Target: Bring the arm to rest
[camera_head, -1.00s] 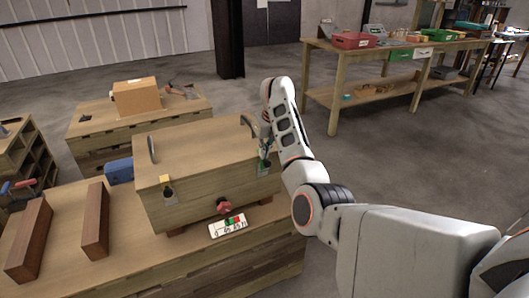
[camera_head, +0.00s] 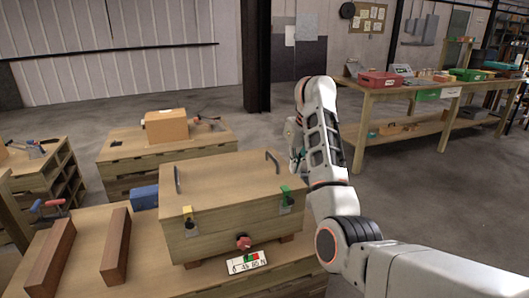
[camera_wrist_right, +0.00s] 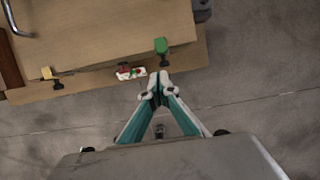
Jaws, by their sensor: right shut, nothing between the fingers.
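My right arm (camera_head: 324,140) reaches up on the right of the wooden box in the head view. My right gripper (camera_head: 295,135) is partly hidden behind the arm, beyond the box's right end. In the right wrist view the right gripper (camera_wrist_right: 157,80) has its fingertips together with nothing between them. It appears over the floor just off the bench edge, below the green latch (camera_wrist_right: 161,46) in the picture. My left gripper is in neither view.
Two brown bars (camera_head: 115,248) lie left. Open floor is right and behind.

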